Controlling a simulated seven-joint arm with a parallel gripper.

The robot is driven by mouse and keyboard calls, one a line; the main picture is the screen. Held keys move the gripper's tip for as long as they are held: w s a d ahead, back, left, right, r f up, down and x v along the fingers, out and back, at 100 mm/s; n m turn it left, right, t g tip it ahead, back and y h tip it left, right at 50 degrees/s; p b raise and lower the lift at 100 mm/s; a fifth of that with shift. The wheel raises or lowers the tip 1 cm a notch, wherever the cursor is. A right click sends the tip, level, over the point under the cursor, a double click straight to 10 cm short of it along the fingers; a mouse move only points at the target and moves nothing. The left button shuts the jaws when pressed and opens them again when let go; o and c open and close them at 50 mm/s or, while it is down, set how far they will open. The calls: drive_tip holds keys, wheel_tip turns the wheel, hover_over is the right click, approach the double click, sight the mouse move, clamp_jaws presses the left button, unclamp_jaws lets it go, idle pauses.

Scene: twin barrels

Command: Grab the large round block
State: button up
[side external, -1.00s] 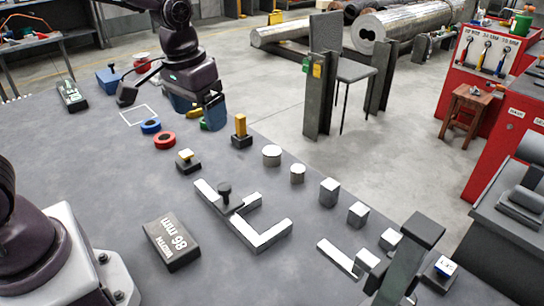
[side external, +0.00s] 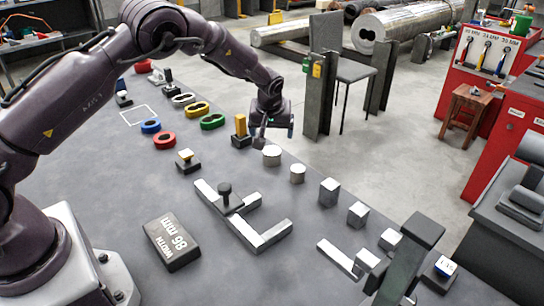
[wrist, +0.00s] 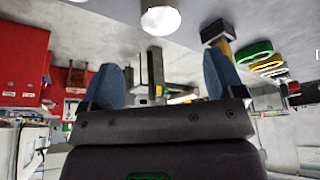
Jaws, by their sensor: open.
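The large round block (side external: 272,154) is a pale short cylinder standing on the grey table near its far right edge. A narrower round block (side external: 297,174) stands just to its right. My gripper (side external: 262,139) is above the table, beside and slightly left of the large round block in the side view, apparently apart from it. In the wrist view the jaws (wrist: 163,82) are spread, with two blue fingers and nothing between them. A pale round block (wrist: 160,19) shows at the top of that view, beyond the fingertips; it seems to be the large one.
A yellow post on a black base (side external: 240,131) stands close to the left of my gripper. Square blocks (side external: 329,192) continue to the right. Coloured rings (side external: 212,122) lie at the back left.

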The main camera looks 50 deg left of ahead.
sight(273, 150)
drive_tip(key=x, duration=1)
drive_tip(key=shift+f, duration=0.15)
drive_tip(key=shift+s, duration=0.1)
drive_tip(key=c, duration=1.3)
drive_tip(key=shift+c, duration=1.1)
drive_tip(key=shift+r, duration=0.2)
